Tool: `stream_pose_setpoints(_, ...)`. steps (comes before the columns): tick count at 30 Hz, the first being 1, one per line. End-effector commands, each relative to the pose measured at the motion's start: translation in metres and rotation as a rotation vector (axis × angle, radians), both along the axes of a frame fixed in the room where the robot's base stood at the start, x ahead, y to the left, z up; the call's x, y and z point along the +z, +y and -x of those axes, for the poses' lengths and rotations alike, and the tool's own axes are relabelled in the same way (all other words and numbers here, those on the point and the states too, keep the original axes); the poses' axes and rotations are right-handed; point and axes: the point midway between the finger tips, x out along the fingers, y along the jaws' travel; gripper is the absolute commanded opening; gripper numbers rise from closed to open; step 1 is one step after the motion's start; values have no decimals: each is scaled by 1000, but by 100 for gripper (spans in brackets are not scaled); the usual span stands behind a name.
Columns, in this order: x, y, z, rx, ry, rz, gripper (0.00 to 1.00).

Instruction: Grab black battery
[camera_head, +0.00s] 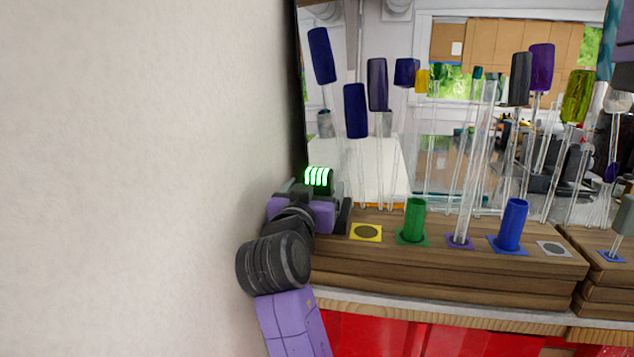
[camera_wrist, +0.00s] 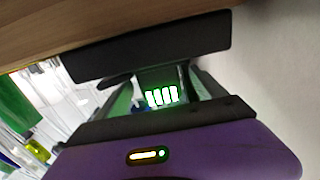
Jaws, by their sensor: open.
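The black battery (camera_head: 328,181) shows four-sided dark edges and glowing green bars at the left end of the wooden block, just beyond my gripper (camera_head: 325,207). My gripper is purple and black, and it hides the battery's lower part. In the wrist view the battery's lit green bars (camera_wrist: 162,97) show between the two dark jaws of my gripper (camera_wrist: 155,84). The jaws are apart. I cannot tell whether either jaw touches the battery.
A wooden block (camera_head: 440,272) carries a yellow square (camera_head: 366,232), a green cylinder (camera_head: 415,219), a blue cylinder (camera_head: 512,225) and a grey square (camera_head: 555,248). Several upright glass rods with coloured caps stand close behind and to the right. A pale wall (camera_head: 130,180) is close on the left.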

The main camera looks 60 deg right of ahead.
Motion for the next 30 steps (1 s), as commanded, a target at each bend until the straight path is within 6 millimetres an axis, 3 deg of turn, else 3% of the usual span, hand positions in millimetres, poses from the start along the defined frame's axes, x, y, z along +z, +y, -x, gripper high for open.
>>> stream_pose_setpoints(6, 2, -25, -8, -1, 2, 1, 80)
stream_pose_setpoints(14, 1, -28, -9, 1, 0, 0, 80)
stream_pose_setpoints(27, 2, -28, -9, 1, 0, 1, 0)
stream_pose_setpoints(30, 3, -28, -9, 1, -1, 3, 0)
